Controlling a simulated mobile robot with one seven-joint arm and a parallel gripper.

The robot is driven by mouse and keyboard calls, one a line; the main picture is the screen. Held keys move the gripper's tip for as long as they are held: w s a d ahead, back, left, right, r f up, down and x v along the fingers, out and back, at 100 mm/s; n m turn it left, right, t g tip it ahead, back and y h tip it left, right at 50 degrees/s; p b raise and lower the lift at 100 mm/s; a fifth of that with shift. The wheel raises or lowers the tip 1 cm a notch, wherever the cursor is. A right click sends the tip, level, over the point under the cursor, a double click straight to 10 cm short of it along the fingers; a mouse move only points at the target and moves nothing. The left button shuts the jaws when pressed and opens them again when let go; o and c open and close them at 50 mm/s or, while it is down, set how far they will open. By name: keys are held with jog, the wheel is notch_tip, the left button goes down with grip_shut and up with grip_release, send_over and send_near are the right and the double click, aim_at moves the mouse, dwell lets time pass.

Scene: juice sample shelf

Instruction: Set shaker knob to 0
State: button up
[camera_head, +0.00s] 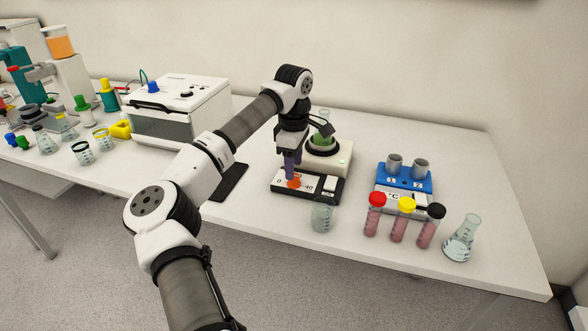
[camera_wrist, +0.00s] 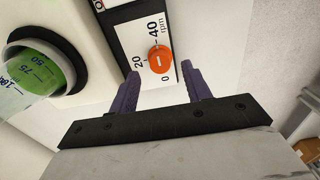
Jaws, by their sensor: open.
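The shaker (camera_head: 335,160) is a white unit with a black front and a flask of green liquid (camera_head: 323,139) in its round black holder. Its orange knob (camera_head: 294,184) sits on a white panel marked 0, 20, 40 and rpm. My gripper (camera_head: 291,172) is above the knob, pointing down. In the wrist view its purple fingers (camera_wrist: 160,70) are open, one to each side of the knob with visible gaps.
A glass beaker (camera_head: 323,216) stands close in front of the shaker. Capped tubes (camera_head: 398,220), a flask (camera_head: 462,240) and a blue two-socket device (camera_head: 405,180) are to the right. A white box device (camera_head: 180,110) stands at left.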

jog(key=shift+f+p, duration=0.3)
jog(key=shift+f, duration=1.35)
jog(key=c, duration=1)
